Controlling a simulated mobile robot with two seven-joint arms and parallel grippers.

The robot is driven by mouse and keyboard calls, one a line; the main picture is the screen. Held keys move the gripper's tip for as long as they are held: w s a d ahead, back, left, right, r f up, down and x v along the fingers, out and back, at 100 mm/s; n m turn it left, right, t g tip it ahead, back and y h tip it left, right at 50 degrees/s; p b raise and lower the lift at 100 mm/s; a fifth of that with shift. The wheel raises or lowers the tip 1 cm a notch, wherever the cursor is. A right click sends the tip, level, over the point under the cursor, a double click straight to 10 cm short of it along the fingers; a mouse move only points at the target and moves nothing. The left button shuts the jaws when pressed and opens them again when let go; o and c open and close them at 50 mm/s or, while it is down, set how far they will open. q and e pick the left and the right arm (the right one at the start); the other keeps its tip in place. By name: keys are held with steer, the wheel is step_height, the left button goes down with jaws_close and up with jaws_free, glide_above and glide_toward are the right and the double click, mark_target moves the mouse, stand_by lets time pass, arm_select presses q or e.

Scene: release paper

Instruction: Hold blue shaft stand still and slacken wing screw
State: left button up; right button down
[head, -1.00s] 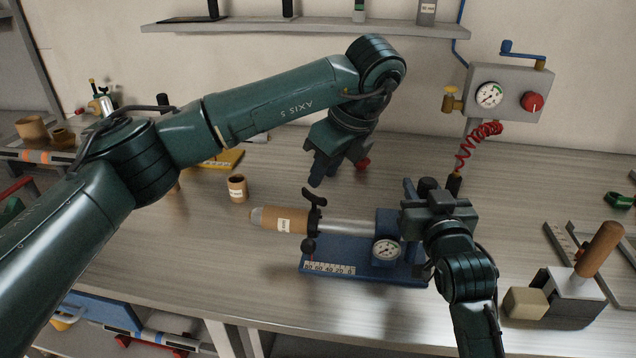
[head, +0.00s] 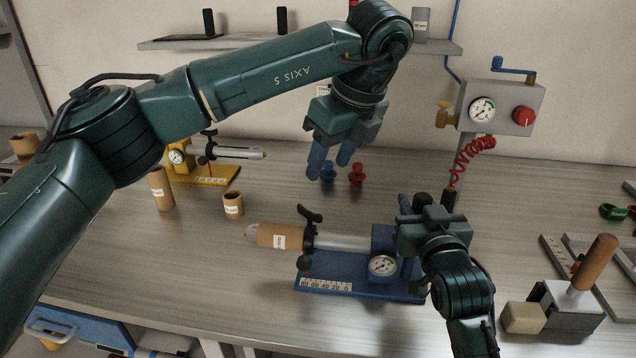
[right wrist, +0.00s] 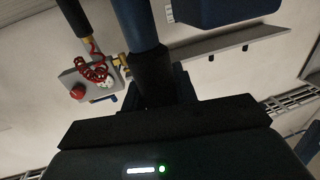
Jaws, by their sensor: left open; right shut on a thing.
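The blue shaft stand (head: 325,286) lies on the bench with its gauge (head: 383,266) and scale facing me. Its metal shaft (head: 345,243) points left and carries a cardboard tube (head: 270,237). The black wing screw (head: 309,214) sticks up from the dark collar at the tube's right end. My right gripper (head: 408,232) is shut on the stand's upright at its right end; the right wrist view shows a blue post (right wrist: 138,22) at the fingers. My left gripper (head: 332,165) is open and empty, pointing down behind the wing screw and apart from it.
A yellow shaft stand (head: 205,172) and cardboard tubes (head: 162,190) are at the left. A mallet-like tool (head: 594,263) and a metal block are at the right. A gauge box (head: 500,108) hangs at the back.

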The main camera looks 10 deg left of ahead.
mark_target(309, 208)
arm_select(q)
steer(key=shift+o, duration=1.4)
steer(key=m, duration=0.1)
steer(key=a+m+h, duration=0.1)
steer(key=m, duration=0.2)
steer(key=shift+s+a+f+h, duration=0.1)
steer(key=shift+a+f+h, duration=0.15)
steer(key=shift+f+h, duration=0.1)
steer(key=shift+o, duration=1.1)
steer(key=a+m+h, duration=0.1)
steer(key=m, duration=0.1)
steer(key=a+m+h, duration=0.1)
steer(key=m, duration=0.2)
steer(key=s+a+m+t+h, duration=0.1)
steer(key=m, duration=0.2)
steer(key=shift+a+r, duration=0.15)
steer(key=shift+a, duration=0.05)
steer(key=w+f+m, duration=0.1)
steer(key=f, duration=0.2)
steer(key=w+f+m, duration=0.1)
steer(key=f, duration=0.3)
steer(key=w+f+m+h, duration=0.1)
steer(key=f+m, duration=0.1)
steer(key=f, duration=0.1)
steer(key=shift+w+d+f+t, duration=0.15)
steer(key=shift+d+f+t, duration=0.05)
steer(key=shift+d+t, duration=0.1)
steer(key=shift+c, duration=0.3)
steer(key=c, duration=0.9)
